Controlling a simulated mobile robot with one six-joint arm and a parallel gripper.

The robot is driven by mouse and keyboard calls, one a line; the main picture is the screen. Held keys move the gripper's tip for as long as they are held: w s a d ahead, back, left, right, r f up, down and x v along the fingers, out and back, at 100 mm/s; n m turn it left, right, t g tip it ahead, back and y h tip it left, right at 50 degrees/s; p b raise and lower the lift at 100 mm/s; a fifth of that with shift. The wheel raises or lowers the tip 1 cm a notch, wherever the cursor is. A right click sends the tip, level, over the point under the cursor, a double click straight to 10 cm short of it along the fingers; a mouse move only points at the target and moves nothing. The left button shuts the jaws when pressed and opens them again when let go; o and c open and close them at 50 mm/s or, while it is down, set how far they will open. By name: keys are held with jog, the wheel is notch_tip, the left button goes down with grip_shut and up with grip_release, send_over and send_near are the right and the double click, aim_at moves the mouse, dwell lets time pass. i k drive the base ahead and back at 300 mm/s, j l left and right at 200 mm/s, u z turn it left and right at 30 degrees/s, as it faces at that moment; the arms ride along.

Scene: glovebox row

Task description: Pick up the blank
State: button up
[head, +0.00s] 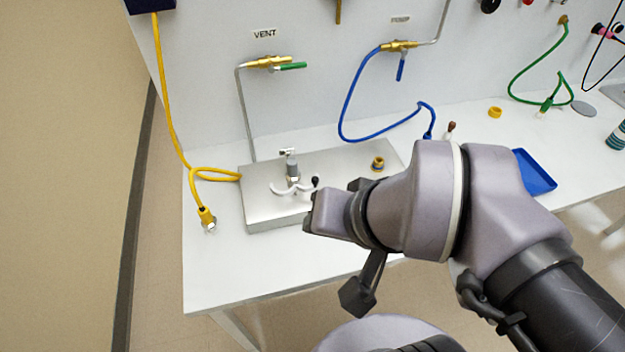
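No part is labelled as the blank, so I cannot tell for certain which one it is. A small round brass-coloured piece with a dark centre (378,163) sits on the right part of the flat metal box (270,213). A small yellow ring-like piece (495,112) lies apart on the bench, further right. My gripper (311,207) points left over the box's front right edge, in front of a grey upright fitting with white curved arms (291,180). Its fingers are seen from behind and partly hidden by my wrist, so their opening and anything between them do not show.
A yellow cable (168,110) hangs at left, its plug (207,217) on the white bench (225,272). A blue hose (346,110) loops behind the box. A blue tray (534,172) lies right of my arm. The bench's front left corner is clear.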

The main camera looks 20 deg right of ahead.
aim_at(292, 174)
jog(key=i+u, duration=0.1)
jog(key=u, duration=0.25)
jog(key=i+j+u, duration=0.1)
jog(key=u, duration=0.25)
jog(key=i+u, duration=0.15)
jog(key=u, duration=0.2)
